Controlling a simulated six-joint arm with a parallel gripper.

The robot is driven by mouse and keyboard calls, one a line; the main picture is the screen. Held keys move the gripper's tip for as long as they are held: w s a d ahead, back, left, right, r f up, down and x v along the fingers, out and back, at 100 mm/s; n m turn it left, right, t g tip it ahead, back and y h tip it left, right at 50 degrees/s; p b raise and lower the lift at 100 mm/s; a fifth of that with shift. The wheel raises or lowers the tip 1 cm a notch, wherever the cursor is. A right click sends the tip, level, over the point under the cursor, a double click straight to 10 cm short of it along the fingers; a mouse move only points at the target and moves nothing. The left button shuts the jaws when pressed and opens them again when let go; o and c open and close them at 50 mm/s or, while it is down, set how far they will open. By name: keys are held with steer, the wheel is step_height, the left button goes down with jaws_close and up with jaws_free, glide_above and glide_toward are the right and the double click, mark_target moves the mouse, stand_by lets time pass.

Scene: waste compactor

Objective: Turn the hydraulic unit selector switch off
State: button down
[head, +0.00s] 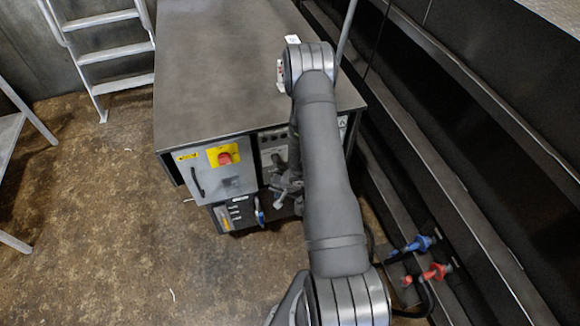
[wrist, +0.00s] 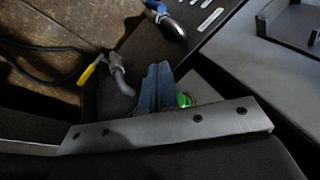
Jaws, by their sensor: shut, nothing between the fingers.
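The hydraulic unit is a dark cabinet (head: 240,70) in the head view. Its front carries a control panel (head: 272,142) with small controls, partly hidden by my arm. I cannot make out the selector switch or its position. My gripper (head: 284,187) is in front of the cabinet, low beside this panel. In the wrist view, the shut, empty fingers of my gripper (wrist: 156,72) point toward a dark face. A green round control (wrist: 184,100) shows just right of the fingers; whether they touch anything is unclear.
A grey box with a red knob on a yellow plate (head: 225,156) is left of the panel. A blue-handled fitting (head: 259,212) is below. A yellow-handled valve (wrist: 92,70) is close left of my fingers. Blue and red couplings (head: 420,243) are at right. Open floor lies left.

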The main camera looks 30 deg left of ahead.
steer(key=w+d+r+n+t+y, duration=0.1)
steer(key=w+d+r+y, duration=0.25)
steer(key=d+r, duration=0.4)
steer(key=w+d+r+t+y, duration=0.1)
steer(key=w+d+r+y, duration=0.3)
steer(key=r, duration=0.7)
glide_toward(277, 163)
steer(key=w+a+f, duration=0.1)
steer(key=w+f, duration=0.1)
steer(key=w, duration=0.2)
steer(key=s+a+f, duration=0.2)
steer(key=a, duration=0.1)
steer(key=shift+f, duration=0.4)
steer(key=shift+f+y, duration=0.1)
steer(key=shift+y, duration=0.15)
steer(key=m+y, duration=0.1)
steer(key=f+m+g+y, duration=0.1)
steer(key=y, duration=0.1)
steer(key=f+m+g+y, duration=0.1)
steer(key=shift+s+a+f+m+y, duration=0.1)
steer(key=shift+s+a+m+y, duration=0.15)
steer(key=shift+s+m+y, duration=0.05)
